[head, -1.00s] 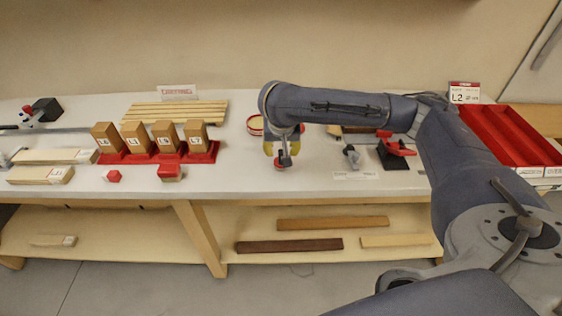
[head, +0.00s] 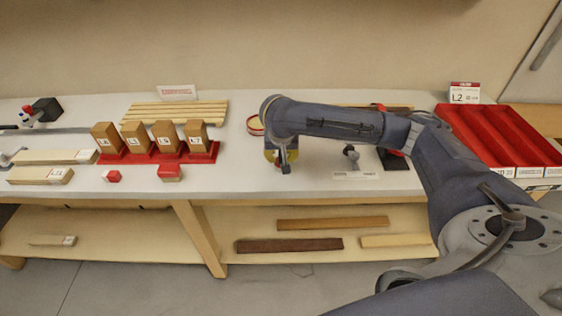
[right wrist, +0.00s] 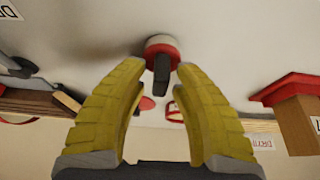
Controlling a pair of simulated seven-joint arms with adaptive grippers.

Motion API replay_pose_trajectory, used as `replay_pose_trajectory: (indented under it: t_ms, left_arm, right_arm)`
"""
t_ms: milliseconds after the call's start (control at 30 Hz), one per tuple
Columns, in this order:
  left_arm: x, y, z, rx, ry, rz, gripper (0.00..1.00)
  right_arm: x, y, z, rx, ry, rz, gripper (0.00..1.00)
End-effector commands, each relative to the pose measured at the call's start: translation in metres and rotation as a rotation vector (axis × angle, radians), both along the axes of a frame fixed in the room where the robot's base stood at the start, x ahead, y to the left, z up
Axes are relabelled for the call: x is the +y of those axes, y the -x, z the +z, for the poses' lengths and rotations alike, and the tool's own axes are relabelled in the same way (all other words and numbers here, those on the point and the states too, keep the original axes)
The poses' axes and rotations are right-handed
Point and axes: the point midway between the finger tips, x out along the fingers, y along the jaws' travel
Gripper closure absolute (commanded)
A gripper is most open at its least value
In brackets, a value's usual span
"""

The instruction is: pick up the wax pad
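What looks like the wax pad, a round red-and-white piece with a dark knob (right wrist: 161,58), shows in the right wrist view on the pale bench top. My right gripper (right wrist: 160,72) is open, its yellow fingers on either side of the knob, with gaps visible and no clear contact. In the head view my right gripper (head: 282,157) points down at the bench near its front edge, and the pad is hidden there behind the gripper and wrist. My left gripper is not in view.
A round red-rimmed tin (head: 254,126) stands just behind the right gripper. A red rack (head: 198,157) with wooden blocks is to the left. A small metal clamp (head: 351,157) is to the right, and red trays (head: 446,122) are at far right.

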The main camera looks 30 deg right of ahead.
Motion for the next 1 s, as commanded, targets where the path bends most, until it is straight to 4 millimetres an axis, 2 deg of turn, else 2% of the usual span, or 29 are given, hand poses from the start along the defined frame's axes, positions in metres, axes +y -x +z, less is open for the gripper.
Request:
replay_pose_trajectory:
  t_ms: [33, 233, 733, 1000]
  left_arm:
    - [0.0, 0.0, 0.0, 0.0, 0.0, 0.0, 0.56]
    - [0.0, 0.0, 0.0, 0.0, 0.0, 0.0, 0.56]
    - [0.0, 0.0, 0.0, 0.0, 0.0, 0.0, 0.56]
    - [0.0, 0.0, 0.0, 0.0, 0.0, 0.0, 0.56]
  right_arm:
    - [0.0, 0.0, 0.0, 0.0, 0.0, 0.0, 0.79]
    - [0.0, 0.0, 0.0, 0.0, 0.0, 0.0, 1.0]
    - [0.0, 0.0, 0.002, -0.001, 0.0, 0.0, 1.0]
    - [0.0, -0.001, 0.022, -0.005, 0.002, 0.0, 1.0]
